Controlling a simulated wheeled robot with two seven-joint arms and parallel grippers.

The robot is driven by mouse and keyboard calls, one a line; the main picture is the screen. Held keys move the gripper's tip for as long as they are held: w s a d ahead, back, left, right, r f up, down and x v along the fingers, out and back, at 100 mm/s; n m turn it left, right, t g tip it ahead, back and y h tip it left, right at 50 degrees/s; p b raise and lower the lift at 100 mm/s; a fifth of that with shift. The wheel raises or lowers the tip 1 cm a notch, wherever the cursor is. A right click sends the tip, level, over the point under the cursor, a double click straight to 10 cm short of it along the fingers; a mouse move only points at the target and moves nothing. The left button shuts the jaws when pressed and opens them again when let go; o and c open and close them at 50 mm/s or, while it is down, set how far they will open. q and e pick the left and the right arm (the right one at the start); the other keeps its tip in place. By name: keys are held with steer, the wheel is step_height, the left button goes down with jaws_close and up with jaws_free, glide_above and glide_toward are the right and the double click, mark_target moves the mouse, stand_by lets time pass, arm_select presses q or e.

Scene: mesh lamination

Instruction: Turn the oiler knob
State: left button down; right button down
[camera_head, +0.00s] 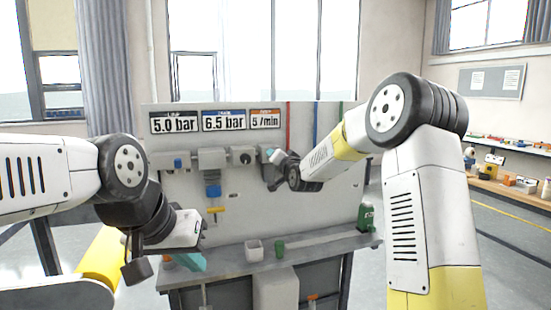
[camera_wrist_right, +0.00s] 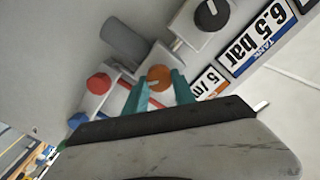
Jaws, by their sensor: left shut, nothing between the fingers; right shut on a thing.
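The orange oiler knob (camera_wrist_right: 158,77) sits on a light housing on the panel, in the right wrist view. The teal fingers of my right gripper (camera_wrist_right: 158,92) are on either side of it and shut on it. In the head view, my right gripper (camera_head: 271,154) is at the panel below the orange-labelled "5 /min" sign (camera_head: 265,119), and the knob is hidden there. My left gripper (camera_head: 192,262) is shut and empty, low at the left, over the left end of the bench.
A red knob (camera_wrist_right: 98,84) and a black dial (camera_wrist_right: 212,14) flank the orange knob closely.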

steer(key=shift+m, duration=0.5)
steer(key=c, duration=1)
jaws_free()
steer(key=shift+c, duration=0.2)
steer(key=v, duration=0.7)
steer(key=shift+s+d, duration=0.15)
steer(key=shift+s, duration=0.2)
